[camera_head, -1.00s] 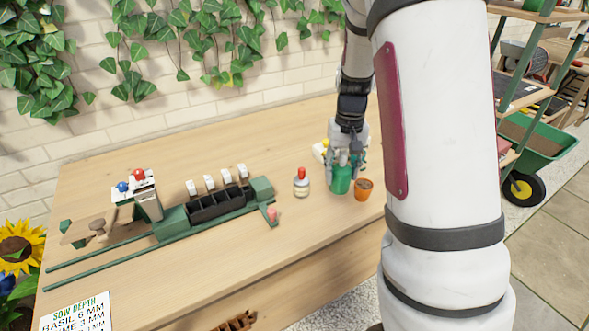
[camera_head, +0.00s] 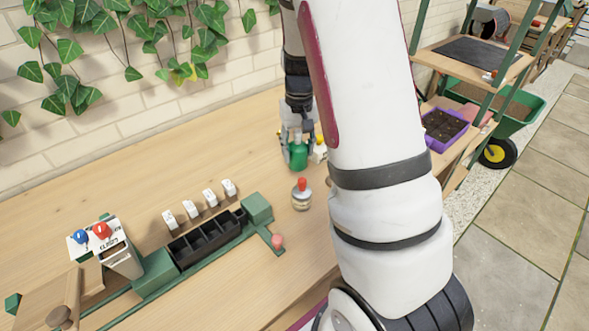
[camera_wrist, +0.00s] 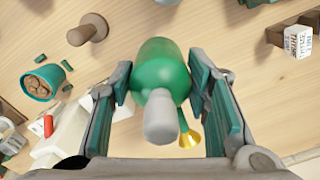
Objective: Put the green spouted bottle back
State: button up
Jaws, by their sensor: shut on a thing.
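The green bottle (camera_head: 298,158) is in the grip of my gripper (camera_head: 297,140) at the back of the bench, right of the middle in the head view.
A jar with a red top (camera_head: 301,195) stands in front of the gripper. A green rack with black cells (camera_head: 205,238) and white labels is to the left. My arm hides the bench's right part. A shelf holds a purple tray (camera_head: 443,128). The back-left bench is clear.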

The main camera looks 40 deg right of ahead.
aim_at(298, 166)
jog(key=shift+f, duration=3.3)
jog(key=shift+f, duration=0.1)
jog(key=o, duration=1)
jog(key=shift+c, duration=0.2)
